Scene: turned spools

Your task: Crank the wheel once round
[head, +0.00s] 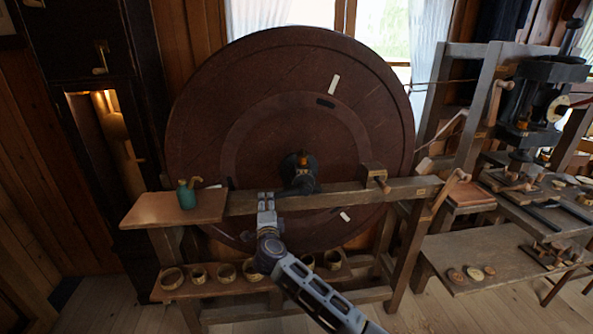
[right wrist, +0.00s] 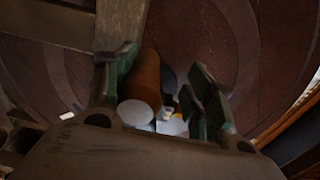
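The wheel (head: 215,115) is a large dark red-brown disc standing upright in a wooden frame, with pale marks on its face. My right gripper (head: 301,172) is in front of the wheel near its middle and hides the hub. An orange-brown crank handle (head: 303,160) shows just above it. In the right wrist view the handle (right wrist: 145,78) is a brown cylinder with a pale round end, lying between the fingers of the right gripper (right wrist: 162,95). The left finger is close beside it; a gap shows towards the right finger. My left gripper is not in view.
A wooden beam (head: 350,194) crosses the wheel's lower part. Several wooden rings sit on a low rack. A bench (head: 500,265) with a black press (head: 545,90) stands at right.

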